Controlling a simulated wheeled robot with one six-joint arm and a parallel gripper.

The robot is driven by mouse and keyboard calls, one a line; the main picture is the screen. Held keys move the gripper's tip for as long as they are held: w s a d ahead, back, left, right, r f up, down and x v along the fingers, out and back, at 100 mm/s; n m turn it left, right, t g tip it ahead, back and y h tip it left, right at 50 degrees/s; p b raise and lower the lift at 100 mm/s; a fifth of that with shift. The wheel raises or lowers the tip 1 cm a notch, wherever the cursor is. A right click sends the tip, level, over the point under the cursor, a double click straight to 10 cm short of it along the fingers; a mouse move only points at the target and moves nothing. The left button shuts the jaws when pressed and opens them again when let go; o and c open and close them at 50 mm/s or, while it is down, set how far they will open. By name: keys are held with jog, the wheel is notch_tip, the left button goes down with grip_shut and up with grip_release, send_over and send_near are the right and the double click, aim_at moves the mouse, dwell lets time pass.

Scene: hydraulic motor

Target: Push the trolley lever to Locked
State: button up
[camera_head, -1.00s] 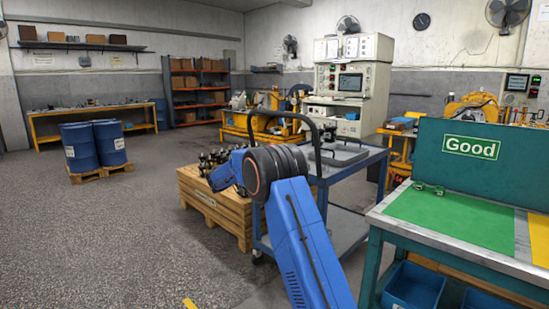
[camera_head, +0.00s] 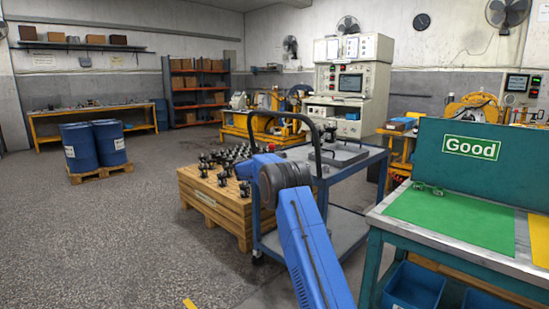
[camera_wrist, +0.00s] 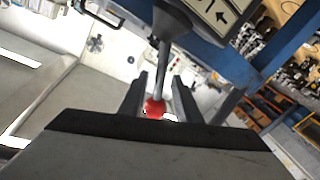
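The blue trolley (camera_head: 374,160) with a black push handle stands in the middle of the head view. In the wrist view, the lever (camera_wrist: 165,55) hangs from a dark round mount and ends in a red ball knob (camera_wrist: 155,109). A pale label plate (camera_wrist: 217,14) with an arrow and partly cut-off lettering is beside the lever's top. My gripper (camera_wrist: 158,100) is open, with its two fingers on either side of the knob in the picture. Gaps show beside the knob; I cannot tell how deep it sits between them.
A wooden crate (camera_head: 207,199) with several dark parts stands left of the trolley. A green-topped table (camera_head: 460,217) with a "Good" panel stands on the right. Blue drums (camera_head: 79,147) stand on a pallet at the left. The floor at front left is clear.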

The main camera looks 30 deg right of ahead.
jog(key=shift+w+d, duration=0.35)
jog(key=shift+d, duration=0.2)
grip_shut()
jog(key=shift+s, duration=0.15)
jog(key=m, duration=0.1)
jog(key=s+m, duration=0.1)
jog(key=s+d+m, duration=0.1)
jog(key=shift+r+m+h, duration=0.3)
jog(key=shift+r+h, duration=0.1)
jog(key=s+m, duration=0.2)
jog(key=shift+d+m, duration=0.25)
jog(key=shift+m, duration=0.15)
jog(key=shift+s+d+f+m+h, duration=0.15)
jog(key=shift+s+m+h, duration=0.2)
jog(key=shift+m, duration=0.4)
jog(key=shift+s+d+f+m+h, duration=0.2)
jog(key=shift+s+m, duration=0.3)
jog(key=shift+m, duration=0.3)
jog(key=shift+s+d+f+m+h, duration=0.1)
jog(key=shift+s+m+h, duration=0.25)
jog(key=shift+m, duration=0.4)
